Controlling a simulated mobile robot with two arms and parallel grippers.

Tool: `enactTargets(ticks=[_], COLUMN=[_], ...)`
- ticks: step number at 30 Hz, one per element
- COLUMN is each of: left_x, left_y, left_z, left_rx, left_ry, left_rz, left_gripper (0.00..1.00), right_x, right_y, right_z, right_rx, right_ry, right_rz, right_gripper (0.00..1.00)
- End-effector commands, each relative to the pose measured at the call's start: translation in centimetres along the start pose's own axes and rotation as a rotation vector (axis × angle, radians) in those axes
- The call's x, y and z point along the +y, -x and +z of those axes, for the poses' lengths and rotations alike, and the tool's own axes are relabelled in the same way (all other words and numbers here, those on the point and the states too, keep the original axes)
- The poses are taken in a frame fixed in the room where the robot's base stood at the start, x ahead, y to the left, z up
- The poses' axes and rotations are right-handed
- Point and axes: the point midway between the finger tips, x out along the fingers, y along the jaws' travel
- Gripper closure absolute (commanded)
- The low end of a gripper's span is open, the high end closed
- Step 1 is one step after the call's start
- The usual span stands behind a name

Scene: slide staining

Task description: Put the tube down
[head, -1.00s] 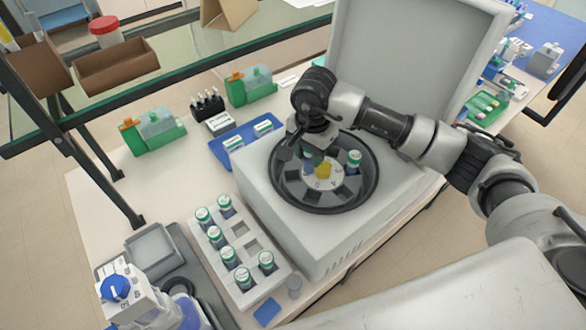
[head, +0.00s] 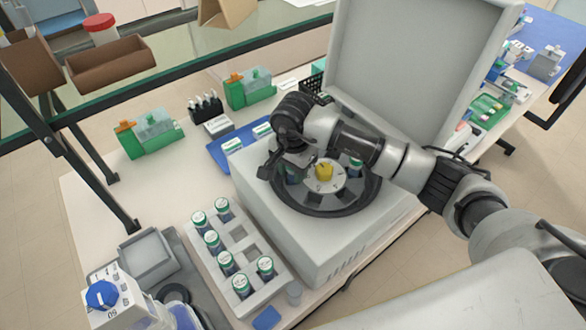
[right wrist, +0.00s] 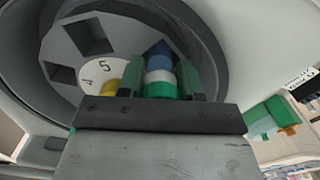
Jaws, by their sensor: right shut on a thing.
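The centrifuge (head: 310,235) stands open, its round rotor (head: 325,178) numbered around a yellow hub. My right gripper (head: 287,168) is over the left side of the rotor. In the right wrist view the right gripper (right wrist: 163,78) is shut on a tube (right wrist: 159,88) with a green cap, white band and blue body. The tube points down toward the rotor; I cannot tell how deep it sits in a slot. Another tube (head: 356,167) stands at the right side of the rotor, partly behind my arm. My left gripper is out of view.
A grey rack (head: 238,258) with several green-capped tubes and some empty holes stands to the left of the centrifuge. The raised lid (head: 420,70) rises behind. Green staining boxes (head: 155,135) and a blue tray (head: 222,150) lie at the back left.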

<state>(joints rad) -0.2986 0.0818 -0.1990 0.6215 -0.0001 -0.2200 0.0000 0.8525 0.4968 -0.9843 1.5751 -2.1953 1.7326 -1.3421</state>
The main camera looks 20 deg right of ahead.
Motion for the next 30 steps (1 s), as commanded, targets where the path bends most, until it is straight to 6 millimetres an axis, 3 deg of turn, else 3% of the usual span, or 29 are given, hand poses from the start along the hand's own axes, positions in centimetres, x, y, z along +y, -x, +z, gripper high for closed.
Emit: enactTargets(ticks=[8,9,13,22,27,30], left_x=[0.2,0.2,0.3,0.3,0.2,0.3], left_y=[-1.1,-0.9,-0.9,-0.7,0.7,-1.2], left_z=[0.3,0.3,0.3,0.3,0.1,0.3], left_rx=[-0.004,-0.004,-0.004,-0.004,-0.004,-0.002], left_ry=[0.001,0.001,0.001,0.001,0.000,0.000], left_rz=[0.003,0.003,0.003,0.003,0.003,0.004], left_gripper=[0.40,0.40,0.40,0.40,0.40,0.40], right_x=[0.0,0.0,0.0,0.0,0.0,-0.1], right_y=[-0.8,-0.7,-0.7,-0.5,0.7,1.9], right_z=[0.0,0.0,0.0,0.0,0.0,-0.1], right_rx=[0.000,0.000,0.000,-0.001,-0.001,0.004], right_ry=[0.001,0.001,0.001,0.000,-0.001,0.002], right_rz=[0.000,0.000,0.000,0.000,0.000,-0.007], right_gripper=[0.88,0.61,0.41,0.40,0.40,0.40])
